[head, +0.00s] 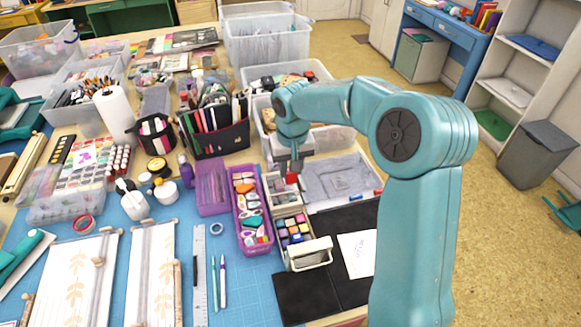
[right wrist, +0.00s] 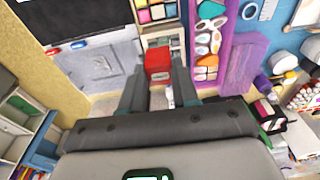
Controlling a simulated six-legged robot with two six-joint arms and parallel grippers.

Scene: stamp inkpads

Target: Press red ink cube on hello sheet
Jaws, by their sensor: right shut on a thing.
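The red ink cube (head: 291,178) is held between the fingers of my right gripper (head: 289,166), above the upper part of a pale stamp box (head: 272,187). In the right wrist view the red cube (right wrist: 158,62) sits between the two fingertips. My right gripper is shut on it. The hello sheet (head: 357,254) is a white paper with faint writing, lying on a black mat (head: 305,297) to the lower right of the gripper. My arm hides part of the mat's right side. My left gripper is not in view.
A tray of coloured inkpads (head: 294,228) stands just left of the sheet, with a pale holder (head: 308,254) at its lower end. A purple tray (head: 252,210) lies further left. The mat around the sheet is clear.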

